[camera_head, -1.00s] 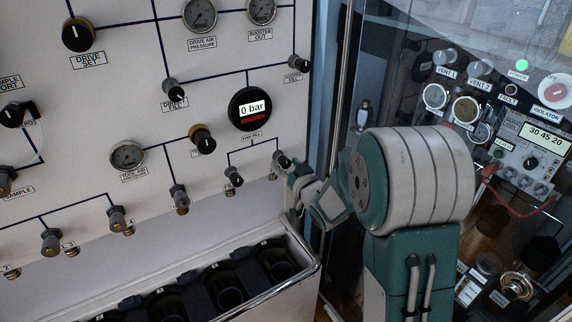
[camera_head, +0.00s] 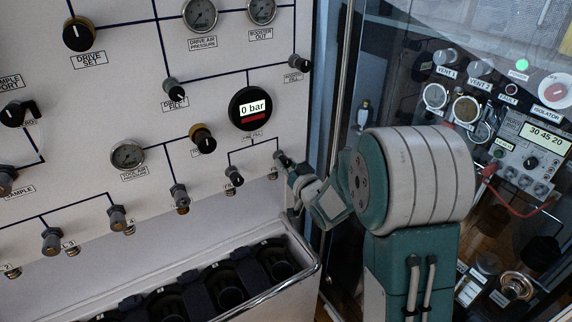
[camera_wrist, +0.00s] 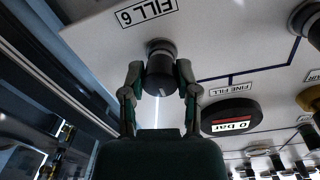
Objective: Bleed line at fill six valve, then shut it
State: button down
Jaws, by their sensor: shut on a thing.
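The fill six valve knob (camera_wrist: 160,80) is dark and round, below the "FILL 6" label (camera_wrist: 147,11) in the wrist view. My gripper (camera_wrist: 160,85) has one finger on each side of the knob and is shut on it. In the head view my gripper (camera_head: 289,167) reaches the rightmost knob of the lower branch, and its fingers partly hide that knob. The fine fill display (camera_head: 250,109) reads 0 bar; it also shows in the wrist view (camera_wrist: 232,120).
Another fill knob (camera_head: 234,177) sits just left of my gripper. A metal rail (camera_head: 318,265) edges the bottle bay below. A glass partition (camera_head: 345,100) stands to the right, with an isolator panel (camera_head: 530,140) behind it.

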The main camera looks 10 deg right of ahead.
jog(key=shift+c, duration=1.8)
grip_release()
jog(key=v, duration=1.2)
jog(key=shift+w+d, duration=0.1)
jog(key=s+a+r+g+h, duration=0.1)
jog(key=s+g, duration=0.5)
jog(key=s, duration=0.6)
jog(key=s+a+r+g+h, duration=0.2)
jog(key=s+r+g+h, duration=0.1)
jog(key=s, duration=0.9)
jog(key=r+g, duration=0.1)
jog(key=g, duration=0.1)
jog(key=shift+a+r+g+h, duration=0.3)
jog(key=shift+a+r+g, duration=0.05)
jog(key=shift+r+g, duration=0.05)
